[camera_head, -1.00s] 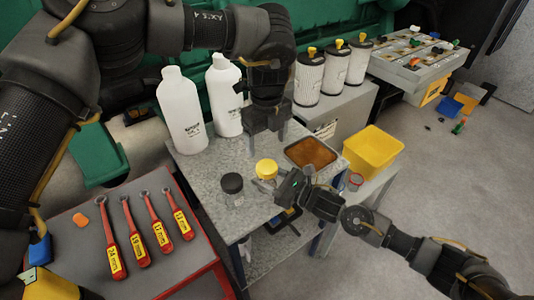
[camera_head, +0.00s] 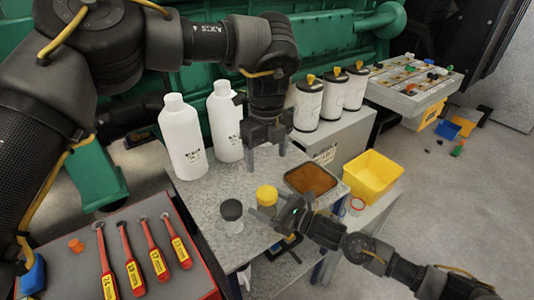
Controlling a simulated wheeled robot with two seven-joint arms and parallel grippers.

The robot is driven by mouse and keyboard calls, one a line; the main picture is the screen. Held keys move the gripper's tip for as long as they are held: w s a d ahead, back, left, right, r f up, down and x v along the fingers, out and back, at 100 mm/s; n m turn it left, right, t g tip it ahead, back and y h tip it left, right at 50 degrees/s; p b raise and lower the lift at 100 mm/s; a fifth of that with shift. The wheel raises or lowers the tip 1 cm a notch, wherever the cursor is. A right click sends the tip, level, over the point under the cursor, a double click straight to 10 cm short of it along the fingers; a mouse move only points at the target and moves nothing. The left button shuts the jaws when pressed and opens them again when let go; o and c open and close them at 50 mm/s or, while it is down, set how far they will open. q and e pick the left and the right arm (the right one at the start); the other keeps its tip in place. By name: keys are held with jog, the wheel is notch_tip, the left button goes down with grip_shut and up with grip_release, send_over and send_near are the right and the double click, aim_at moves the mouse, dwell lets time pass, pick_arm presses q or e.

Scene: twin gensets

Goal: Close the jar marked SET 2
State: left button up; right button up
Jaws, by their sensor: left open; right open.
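A clear jar with a black lid (camera_head: 231,211) and a jar with a yellow lid (camera_head: 267,196) stand close together on the grey speckled table (camera_head: 205,200). I cannot read which one is marked SET 2, or tell how tightly the lids sit. My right gripper (camera_head: 263,213) is open and low, right by the yellow-lidded jar; its fingers partly hide that jar, and I cannot tell whether they touch it. My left gripper (camera_head: 267,155) is open and empty, pointing down above the table behind the jars. A small red-rimmed container (camera_head: 356,206) stands to the right, partly hidden.
Two white bottles (camera_head: 183,140) stand behind the jars. A brown-filled tray (camera_head: 311,180) and a yellow bin (camera_head: 372,175) are at the right. Several red-handled wrenches (camera_head: 131,270) and an orange piece (camera_head: 76,245) lie on the left cart. White filter canisters (camera_head: 308,103) stand further back.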

jog(key=b+v, duration=0.2)
jog(key=v, duration=0.8)
jog(key=shift+d, duration=0.35)
jog(key=shift+s, duration=0.1)
